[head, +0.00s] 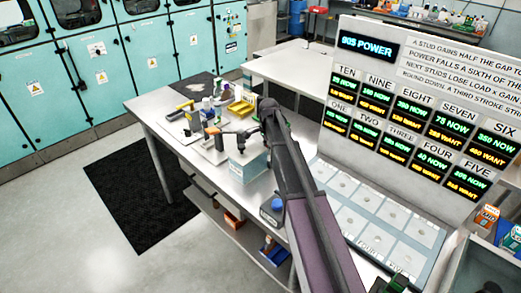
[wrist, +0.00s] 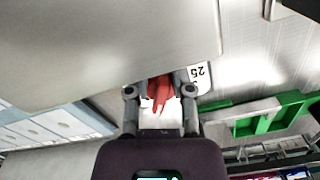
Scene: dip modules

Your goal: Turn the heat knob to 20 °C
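The red heat knob (wrist: 161,92) shows in the wrist view between the two fingers of my gripper (wrist: 161,88). A white dial plate (wrist: 200,76) with the number 25 shows just to its right. The fingers stand close on both sides of the knob; I cannot tell whether they press on it. A large grey surface (wrist: 90,45) hides the upper part of the scene, so the knob's pointer and most of the scale are hidden. In the head view my gripper (head: 242,140) is at a pale teal box-shaped bath (head: 247,168) on the bench; the knob is not distinguishable there.
The metal bench (head: 155,110) also holds a yellow tray (head: 241,107) and several small items behind the bath. A sign board (head: 400,110) stands right of my arm, above a pale panel of pads (head: 375,205). A green frame (wrist: 270,118) lies at the right in the wrist view.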

